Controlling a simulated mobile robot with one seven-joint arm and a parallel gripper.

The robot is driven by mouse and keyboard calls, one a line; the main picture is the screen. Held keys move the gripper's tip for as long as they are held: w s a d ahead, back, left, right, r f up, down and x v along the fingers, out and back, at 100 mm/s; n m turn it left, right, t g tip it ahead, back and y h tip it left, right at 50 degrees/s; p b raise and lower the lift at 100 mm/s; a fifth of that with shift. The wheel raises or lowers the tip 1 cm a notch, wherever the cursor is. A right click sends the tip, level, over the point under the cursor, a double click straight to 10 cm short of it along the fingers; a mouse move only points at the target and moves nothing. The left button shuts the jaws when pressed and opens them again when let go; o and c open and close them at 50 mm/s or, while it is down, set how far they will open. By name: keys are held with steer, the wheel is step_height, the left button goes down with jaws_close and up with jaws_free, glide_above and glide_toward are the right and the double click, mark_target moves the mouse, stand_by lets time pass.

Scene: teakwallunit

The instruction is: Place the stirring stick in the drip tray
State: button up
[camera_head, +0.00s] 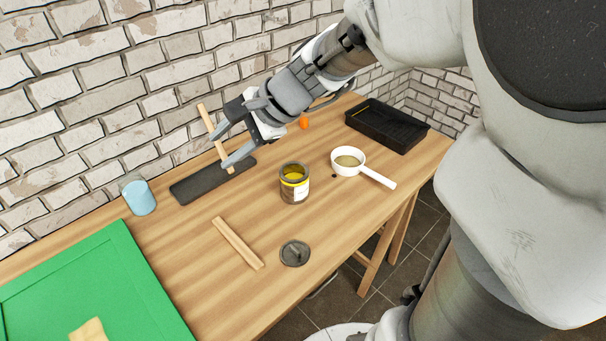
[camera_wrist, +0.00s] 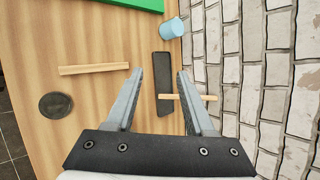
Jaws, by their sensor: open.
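A light wooden stirring stick (camera_head: 208,123) stands tilted at the long, narrow dark drip tray (camera_head: 187,190) near the brick wall. Its lower end is at the tray and its upper end is in front of the wall; I cannot tell whether it touches the wall. My gripper (camera_head: 219,147) is open, its fingertips close to the stick. In the wrist view, the open gripper (camera_wrist: 160,72) has the drip tray (camera_wrist: 164,65) showing beyond and between its fingers. The stick (camera_wrist: 170,97) crosses the tray's near part, partly hidden by the right finger.
Another wooden piece (camera_head: 238,243) lies on the table. An open paint can (camera_head: 294,188), its dark lid (camera_head: 294,253) and a white handled pan (camera_head: 348,163) stand nearby. A blue cup (camera_head: 141,198) is left of the drip tray. A black ribbed tray (camera_head: 386,126) is at the back right; a green board (camera_head: 100,280) is front left.

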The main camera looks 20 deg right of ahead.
steer(key=s+d+r+n+h, duration=0.1)
steer(key=s+d+n+h, duration=0.35)
steer(key=s+n, duration=0.35)
steer(key=s+d+r+n+h, duration=0.1)
steer(key=s+d+n+h, duration=0.2)
steer(key=s+d+n, duration=0.5)
steer(key=s+a+r+m+p, duration=0.1)
steer(key=a+r+m+p, duration=0.1)
steer(key=r+p, duration=0.5)
steer(key=shift+s+a+p, duration=0.2)
steer(key=shift+a+p, duration=0.1)
steer(key=shift+a, duration=0.35)
steer(key=shift+r, duration=0.1)
